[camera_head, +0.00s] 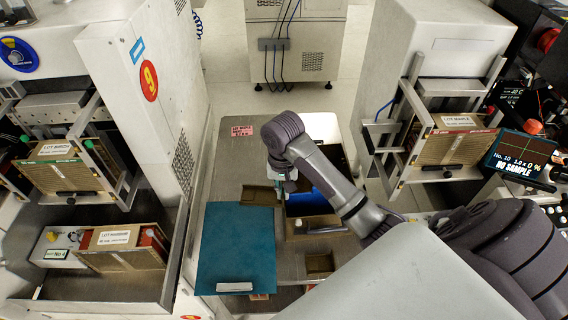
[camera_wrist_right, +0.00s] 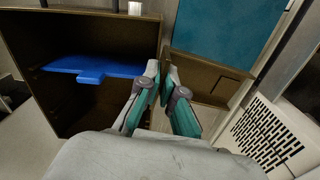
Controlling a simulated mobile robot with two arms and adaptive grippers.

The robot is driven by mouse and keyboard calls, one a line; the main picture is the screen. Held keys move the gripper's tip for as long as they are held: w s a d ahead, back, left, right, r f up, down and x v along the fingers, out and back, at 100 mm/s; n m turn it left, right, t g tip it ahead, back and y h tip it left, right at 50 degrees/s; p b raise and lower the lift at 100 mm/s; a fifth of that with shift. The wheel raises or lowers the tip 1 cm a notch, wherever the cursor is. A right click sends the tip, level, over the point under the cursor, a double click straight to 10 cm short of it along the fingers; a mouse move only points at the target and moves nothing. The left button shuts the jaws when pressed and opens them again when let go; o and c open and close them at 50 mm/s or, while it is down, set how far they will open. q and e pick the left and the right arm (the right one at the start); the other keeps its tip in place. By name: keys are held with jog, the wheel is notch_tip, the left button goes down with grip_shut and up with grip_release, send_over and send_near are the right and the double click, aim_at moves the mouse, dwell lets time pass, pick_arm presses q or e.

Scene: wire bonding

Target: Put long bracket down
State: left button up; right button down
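The long bracket is most likely the brown plate-like piece (camera_head: 260,195) beside my right gripper in the head view. In the right wrist view the brown piece (camera_wrist_right: 206,90) lies right of the fingertips. My right gripper (camera_head: 287,188) points down over the middle of the bench. Its teal-padded fingers (camera_wrist_right: 165,76) are nearly together, with a thin brown edge between them that looks like part of this piece. Whether the piece rests on the bench is hard to tell. My left gripper is not in view.
A teal panel (camera_head: 237,250) lies in front left of the gripper. A brown open box (camera_head: 312,225) with a blue plate (camera_head: 303,202) stands just right; the blue plate also shows in the wrist view (camera_wrist_right: 95,68). Machines with brown lot magazines stand on both sides. Bare bench (camera_head: 232,165) lies behind.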

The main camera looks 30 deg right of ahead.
jog(key=s+a+n, duration=0.7)
jog(key=s+a, duration=0.2)
jog(key=s, duration=0.4)
jog(key=shift+a+f+n, duration=0.25)
jog(key=shift+f+n, duration=0.1)
jog(key=shift+n, duration=0.05)
